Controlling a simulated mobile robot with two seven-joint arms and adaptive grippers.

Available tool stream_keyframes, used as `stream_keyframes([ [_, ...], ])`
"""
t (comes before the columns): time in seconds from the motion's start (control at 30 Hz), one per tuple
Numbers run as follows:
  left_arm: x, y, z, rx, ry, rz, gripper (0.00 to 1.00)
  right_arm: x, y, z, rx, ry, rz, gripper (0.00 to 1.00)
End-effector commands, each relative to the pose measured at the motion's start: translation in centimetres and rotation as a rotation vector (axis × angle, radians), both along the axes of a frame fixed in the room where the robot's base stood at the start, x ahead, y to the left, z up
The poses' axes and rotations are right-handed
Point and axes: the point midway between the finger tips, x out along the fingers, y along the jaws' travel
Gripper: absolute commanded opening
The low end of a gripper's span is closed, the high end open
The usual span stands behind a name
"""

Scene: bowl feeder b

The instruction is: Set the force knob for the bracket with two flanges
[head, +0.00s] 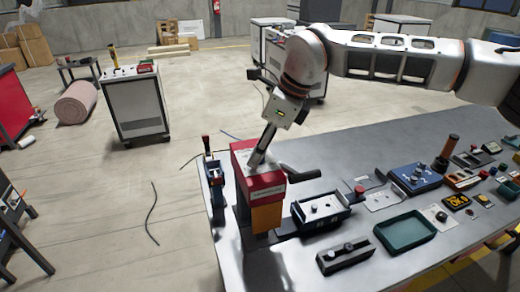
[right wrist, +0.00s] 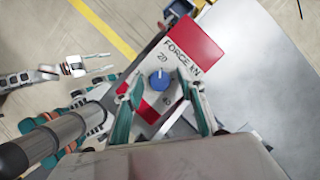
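The blue force knob (right wrist: 160,80) sits on a white dial plate marked FORCE kN, with 20 and 40 readable. The plate is on top of a red press (head: 262,186) at the table's left end. My right gripper (head: 256,162) points down at the plate. In the right wrist view its fingers stand apart on either side of the knob; I cannot tell if they touch it. My left gripper (right wrist: 98,64) shows small at the left of that view, its fingers apart and empty. I cannot make out a bracket with two flanges for certain.
A black lever (head: 302,175) sticks out right of the press. A dark tray (head: 320,225) with small pale parts, a green tray (head: 405,245) and a blue block (head: 415,178) stand on the grey table (head: 345,150). A white cabinet (head: 135,105) stands on the floor behind.

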Motion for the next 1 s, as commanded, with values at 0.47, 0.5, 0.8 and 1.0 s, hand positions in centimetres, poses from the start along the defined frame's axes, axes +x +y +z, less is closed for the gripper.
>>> stream_keyframes([
  [0.47,0.0,0.1,0.0,0.003,0.000,-0.003,0.33,-0.3,-1.4,3.6,0.001,-0.003,-0.003,0.39],
  [0.5,0.0,0.1,0.0,0.003,0.000,-0.003,0.33,-0.4,-1.7,4.3,0.001,-0.003,-0.003,0.39],
  [0.8,0.0,0.1,0.0,0.003,0.000,-0.003,0.33,-1.1,-3.7,9.4,0.001,-0.001,-0.001,0.39],
  [1.0,0.0,0.1,0.0,0.003,0.000,-0.003,0.33,-1.3,-4.3,10.9,0.000,0.000,-0.001,0.39],
])
